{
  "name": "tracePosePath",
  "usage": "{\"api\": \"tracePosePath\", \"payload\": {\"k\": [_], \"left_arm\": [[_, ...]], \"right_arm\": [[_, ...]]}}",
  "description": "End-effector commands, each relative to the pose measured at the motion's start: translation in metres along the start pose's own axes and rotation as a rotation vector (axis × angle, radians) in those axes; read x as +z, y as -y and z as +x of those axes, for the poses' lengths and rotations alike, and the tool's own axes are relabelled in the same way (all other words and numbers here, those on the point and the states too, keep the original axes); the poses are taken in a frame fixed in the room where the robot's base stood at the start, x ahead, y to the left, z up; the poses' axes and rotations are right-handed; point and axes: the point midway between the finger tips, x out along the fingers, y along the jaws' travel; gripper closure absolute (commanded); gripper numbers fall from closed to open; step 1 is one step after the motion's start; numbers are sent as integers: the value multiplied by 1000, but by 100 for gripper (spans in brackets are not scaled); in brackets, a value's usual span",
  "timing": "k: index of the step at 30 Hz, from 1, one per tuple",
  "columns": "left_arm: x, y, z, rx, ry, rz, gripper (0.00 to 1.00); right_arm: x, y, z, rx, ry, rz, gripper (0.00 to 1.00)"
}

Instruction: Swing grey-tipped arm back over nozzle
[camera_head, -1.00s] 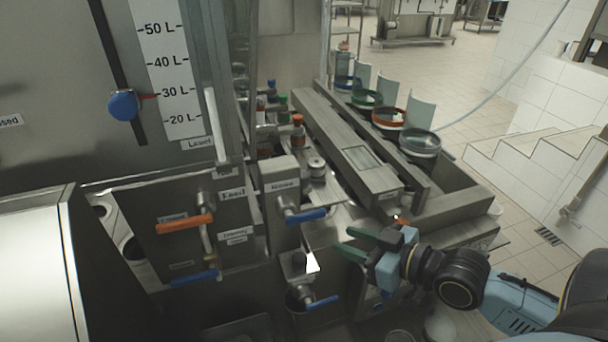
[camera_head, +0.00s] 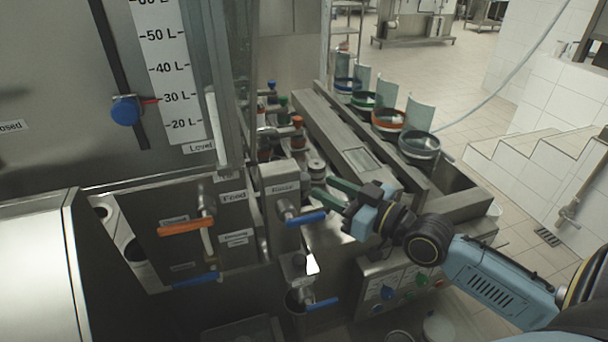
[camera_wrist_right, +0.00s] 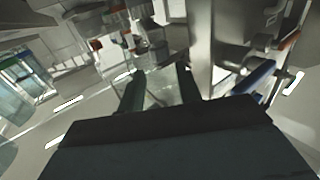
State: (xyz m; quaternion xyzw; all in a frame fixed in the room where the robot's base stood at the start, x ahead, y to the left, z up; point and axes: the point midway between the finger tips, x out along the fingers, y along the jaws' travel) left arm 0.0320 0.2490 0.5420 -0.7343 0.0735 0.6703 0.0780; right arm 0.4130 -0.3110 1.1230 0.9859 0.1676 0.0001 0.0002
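The grey-tipped arm (camera_head: 316,168) is at the near end of a row of colour-capped arms, just right of the box with a white label. Which nozzle it sits over cannot be made out. My right gripper (camera_head: 322,190) reaches in from the right, its green fingers pointing left just below and beside the grey tip. In the right wrist view its two fingers (camera_wrist_right: 160,86) stand apart with nothing clearly between them. Contact with the grey-tipped arm cannot be told. My left gripper is not in view.
A blue-handled valve (camera_head: 305,218) is close to the left of my right gripper. An orange-handled valve (camera_head: 185,228) is farther left. Orange-capped (camera_head: 297,121) and green-capped (camera_head: 283,101) arms stand behind. Coloured cup rings (camera_head: 419,144) line the conveyor's right. A button panel (camera_head: 400,288) is below.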

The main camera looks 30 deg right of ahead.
Motion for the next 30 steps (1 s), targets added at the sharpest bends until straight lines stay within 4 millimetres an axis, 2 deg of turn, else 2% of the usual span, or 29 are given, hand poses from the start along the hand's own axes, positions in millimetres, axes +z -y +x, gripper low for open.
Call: {"api": "tracePosePath", "payload": {"k": [9, 15, 27, 30], "left_arm": [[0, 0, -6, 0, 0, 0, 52], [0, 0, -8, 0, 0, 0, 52], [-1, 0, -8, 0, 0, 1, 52], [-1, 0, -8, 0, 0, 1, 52]], "right_arm": [[-2, 0, 45, -1, -4, 1, 66], [-1, 0, 63, 0, -1, 1, 66], [0, 1, 68, -1, 0, 0, 66], [0, 1, 68, -1, 0, 0, 79]]}}
